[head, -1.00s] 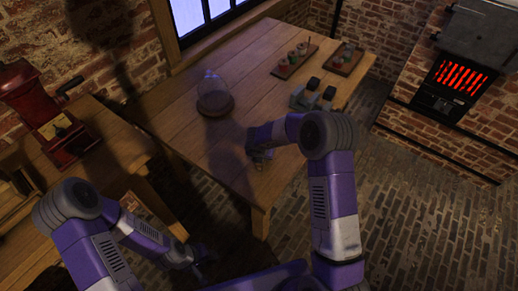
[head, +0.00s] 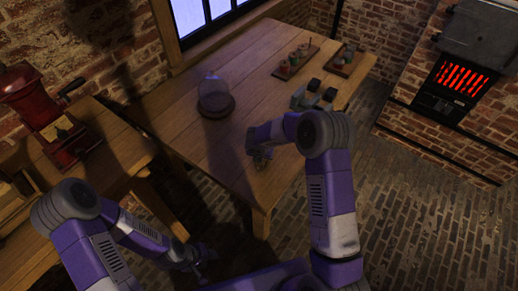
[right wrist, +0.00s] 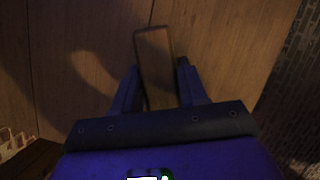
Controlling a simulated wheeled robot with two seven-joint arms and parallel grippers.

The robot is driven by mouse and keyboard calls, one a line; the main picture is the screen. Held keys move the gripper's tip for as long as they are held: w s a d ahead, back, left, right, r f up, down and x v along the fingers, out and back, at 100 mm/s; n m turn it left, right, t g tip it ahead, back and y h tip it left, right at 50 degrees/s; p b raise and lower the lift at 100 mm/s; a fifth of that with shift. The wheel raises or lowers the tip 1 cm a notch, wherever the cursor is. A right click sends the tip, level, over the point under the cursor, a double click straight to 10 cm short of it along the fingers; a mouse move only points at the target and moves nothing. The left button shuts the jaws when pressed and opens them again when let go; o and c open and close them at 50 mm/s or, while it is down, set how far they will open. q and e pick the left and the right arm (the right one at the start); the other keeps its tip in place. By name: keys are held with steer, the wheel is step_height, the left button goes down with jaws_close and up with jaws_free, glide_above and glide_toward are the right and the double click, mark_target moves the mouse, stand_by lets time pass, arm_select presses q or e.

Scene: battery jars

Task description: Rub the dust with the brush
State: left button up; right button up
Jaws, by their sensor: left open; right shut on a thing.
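My right gripper (right wrist: 158,85) is shut on a brown wooden block-like piece, taken to be the brush (right wrist: 154,58), seen from above in the right wrist view. Its bristles are hidden. In the head view my right gripper (head: 260,160) is low over the near part of the wooden table (head: 180,112); contact with the table cannot be told. I cannot make out dust in the dim light. My left gripper (head: 202,262) is open and empty, low in front of the table, in shadow.
A glass dome on a dark base (head: 216,98) stands left of my right gripper. A grey device (head: 312,97) and two small trays (head: 296,63) (head: 346,60) sit farther back. A red grinder (head: 50,115) stands on the left bench. A glowing stove (head: 456,85) is at right.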

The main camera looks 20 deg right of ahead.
steer(key=r+p, duration=0.2)
steer(key=r, duration=0.2)
steer(key=shift+s, duration=0.2)
steer(key=shift+w+r+p, duration=0.1)
steer(key=shift+r+p, duration=0.55)
steer(key=shift+a+r+p, duration=0.1)
steer(key=shift+r+p, duration=1.05)
steer(key=shift+r, duration=0.25)
